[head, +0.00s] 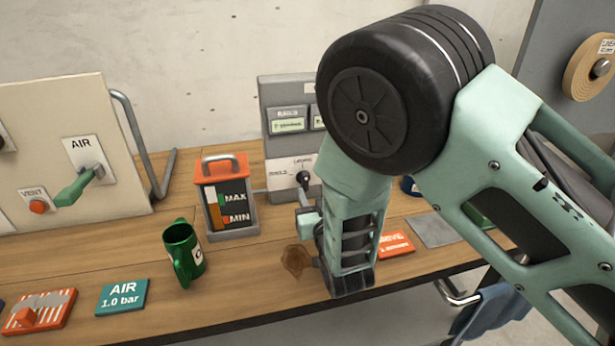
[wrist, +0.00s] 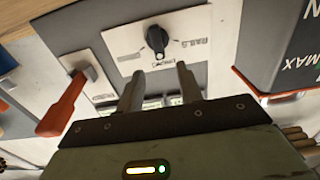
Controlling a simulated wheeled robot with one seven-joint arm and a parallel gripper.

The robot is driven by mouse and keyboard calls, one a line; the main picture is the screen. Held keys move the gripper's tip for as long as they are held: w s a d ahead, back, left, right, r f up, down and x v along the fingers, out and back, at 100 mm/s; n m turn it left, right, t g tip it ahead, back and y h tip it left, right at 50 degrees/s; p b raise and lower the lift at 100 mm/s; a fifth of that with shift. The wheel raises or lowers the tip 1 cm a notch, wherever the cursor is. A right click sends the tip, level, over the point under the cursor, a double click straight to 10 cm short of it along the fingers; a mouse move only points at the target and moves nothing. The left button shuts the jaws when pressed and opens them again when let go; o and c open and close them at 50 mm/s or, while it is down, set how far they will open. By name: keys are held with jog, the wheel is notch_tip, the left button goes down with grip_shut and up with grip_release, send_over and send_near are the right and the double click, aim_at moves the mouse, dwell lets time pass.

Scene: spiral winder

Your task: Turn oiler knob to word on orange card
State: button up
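The black knob (head: 303,178) sits on a white label plate (head: 285,172) on the grey panel, partly behind my arm. In the wrist view the knob (wrist: 157,40) is upside down, with words around it; one on the right looks like RAILS, the others are too small to read. Its light mark points down in that view. My gripper (wrist: 158,88) is open and empty, its two fingers apart and short of the knob, which shows beyond the gap. In the head view my gripper (head: 308,208) is near the panel. The orange card (head: 396,245) lies on the bench, its text partly hidden by my arm.
An orange lever (wrist: 65,105) is beside the knob plate in the wrist view. The oil container (head: 227,197) marked MAX and MIN stands left of the knob. A green mug (head: 183,250), a teal AIR card (head: 122,297) and a brown stain (head: 296,259) are on the bench.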

aim_at(306, 178)
jog(key=p+x, duration=0.1)
jog(key=x, duration=0.5)
jog(key=shift+c, duration=0.3)
jog(key=shift+f, duration=0.1)
grip_shut()
